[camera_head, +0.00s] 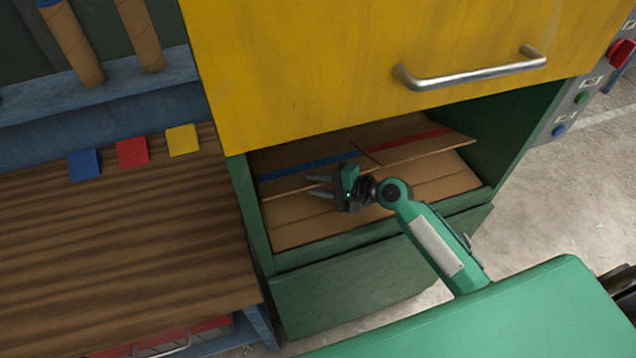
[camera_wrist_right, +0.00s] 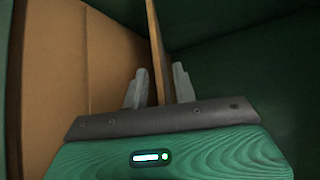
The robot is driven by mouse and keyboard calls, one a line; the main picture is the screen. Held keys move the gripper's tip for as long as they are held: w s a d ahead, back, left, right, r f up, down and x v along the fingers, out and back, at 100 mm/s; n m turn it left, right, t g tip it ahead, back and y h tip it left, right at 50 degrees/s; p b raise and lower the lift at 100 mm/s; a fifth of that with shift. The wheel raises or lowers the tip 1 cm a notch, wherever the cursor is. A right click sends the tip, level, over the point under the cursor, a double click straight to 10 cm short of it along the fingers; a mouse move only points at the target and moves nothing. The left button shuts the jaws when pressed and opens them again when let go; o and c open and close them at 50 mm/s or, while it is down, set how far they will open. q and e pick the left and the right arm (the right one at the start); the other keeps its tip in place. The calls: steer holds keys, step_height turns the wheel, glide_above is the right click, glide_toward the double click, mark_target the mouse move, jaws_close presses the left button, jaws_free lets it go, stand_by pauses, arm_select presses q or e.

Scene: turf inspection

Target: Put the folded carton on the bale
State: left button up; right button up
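The folded carton (camera_head: 395,152) is a flat brown board with a blue stripe at left and a red one at right. It lies level or slightly tilted inside the green chamber, above the brown cardboard bale (camera_head: 290,232). My right gripper (camera_head: 320,186) is at the carton's front edge, one finger above and one below. In the right wrist view the carton (camera_wrist_right: 155,40) stands between the fingers (camera_wrist_right: 160,88), with a narrow gap showing beside it; the bale (camera_wrist_right: 115,60) is at left, apart from the carton. My left gripper is not in view.
A raised yellow door (camera_head: 330,70) with a metal handle hangs over the chamber opening. Green walls (camera_head: 510,130) close in the sides, and a green flap (camera_head: 350,290) is below. A wooden bench (camera_head: 110,240) with blue, red and yellow squares stands at left.

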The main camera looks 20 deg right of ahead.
steer(key=shift+r, duration=0.2)
steer(key=b+v, duration=0.3)
steer(key=v, duration=0.9)
steer(key=shift+f, duration=0.15)
